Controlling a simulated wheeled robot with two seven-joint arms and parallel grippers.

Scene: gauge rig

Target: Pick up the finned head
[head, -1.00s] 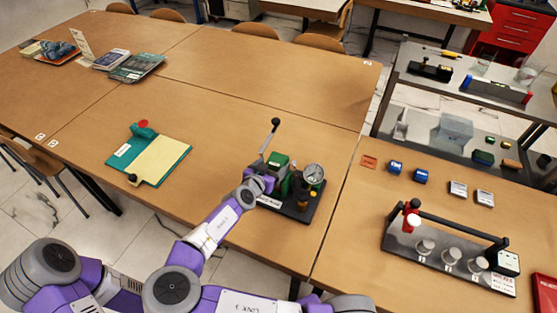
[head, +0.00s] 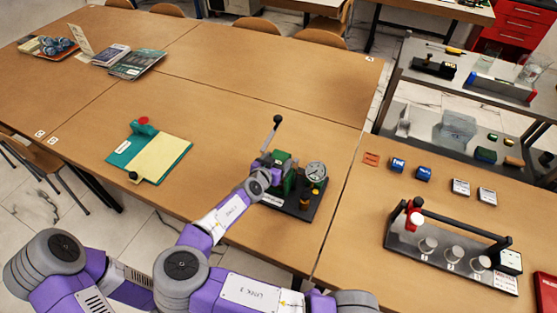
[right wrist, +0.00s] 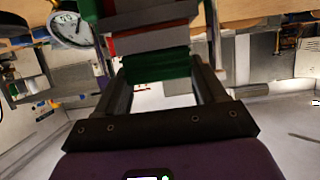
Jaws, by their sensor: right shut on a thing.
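The finned head, a green block with ridged layers (head: 290,182), is at the gauge rig's black base (head: 305,207) in the head view. My right gripper (head: 273,175) is beside it, largely hidden by my own wrist. In the right wrist view, my right gripper (right wrist: 162,88) has its two dark fingers on either side of a green part of the finned head (right wrist: 155,66). It is shut on this part. Grey and red layers show beyond it. Whether the head is clear of the rig I cannot tell. My left gripper is out of view.
A round dial gauge (head: 316,171) and a black-knobbed lever (head: 271,133) stand close to the gripper. A rack with cylinders (head: 452,250) stands right. The table's middle behind the rig is clear.

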